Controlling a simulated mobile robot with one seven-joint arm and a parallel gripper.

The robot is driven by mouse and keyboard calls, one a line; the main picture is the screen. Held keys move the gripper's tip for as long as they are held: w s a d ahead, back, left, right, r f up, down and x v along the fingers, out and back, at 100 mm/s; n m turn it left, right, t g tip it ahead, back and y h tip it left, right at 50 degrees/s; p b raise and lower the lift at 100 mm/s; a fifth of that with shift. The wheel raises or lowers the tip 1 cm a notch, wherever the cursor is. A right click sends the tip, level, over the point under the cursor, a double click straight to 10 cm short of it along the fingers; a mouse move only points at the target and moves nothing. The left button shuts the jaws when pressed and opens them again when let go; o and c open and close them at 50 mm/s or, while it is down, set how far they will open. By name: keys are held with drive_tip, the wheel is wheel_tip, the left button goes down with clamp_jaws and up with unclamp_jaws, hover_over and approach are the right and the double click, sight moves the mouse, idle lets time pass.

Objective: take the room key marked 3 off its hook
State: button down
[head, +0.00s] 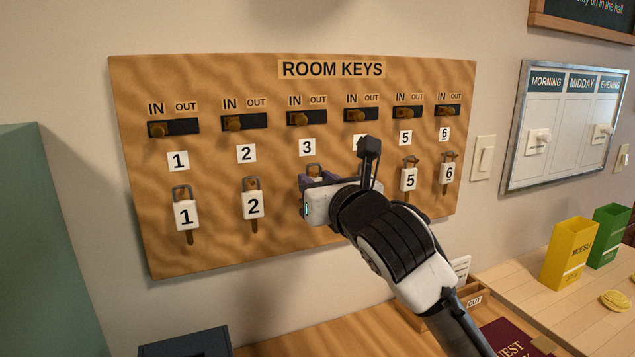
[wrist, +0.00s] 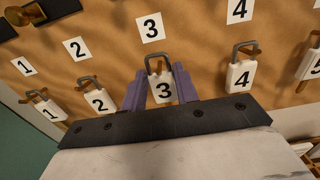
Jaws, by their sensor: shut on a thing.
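The room key marked 3 (wrist: 163,90) has a white tag with a metal loop at its top. It sits between the purple fingers of my gripper (wrist: 160,88), which is shut on the tag. The key is upright, below the board's 3 label (wrist: 151,27). I cannot tell whether its loop is still on the hook. In the head view my gripper (head: 318,186) covers the tag, and only the top of the loop shows above it. The wooden key board (head: 215,262) fills the wall behind.
Key 2 (head: 253,205) hangs to the left and key 4 (wrist: 240,75) close to the right. Sliding IN/OUT switches (head: 306,118) run above. A shelf below holds a wooden OUT tray (head: 480,306), a dark box (head: 187,343) and a maroon book (head: 512,338).

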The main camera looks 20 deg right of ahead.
drive_tip(key=shift+s+d+b, duration=0.1)
drive_tip(key=shift+s+b, duration=0.45)
drive_tip(key=shift+s, duration=1.6)
drive_tip(key=shift+s, duration=0.1)
drive_tip(key=shift+s+b, duration=0.95)
drive_tip(key=shift+s, duration=1.95)
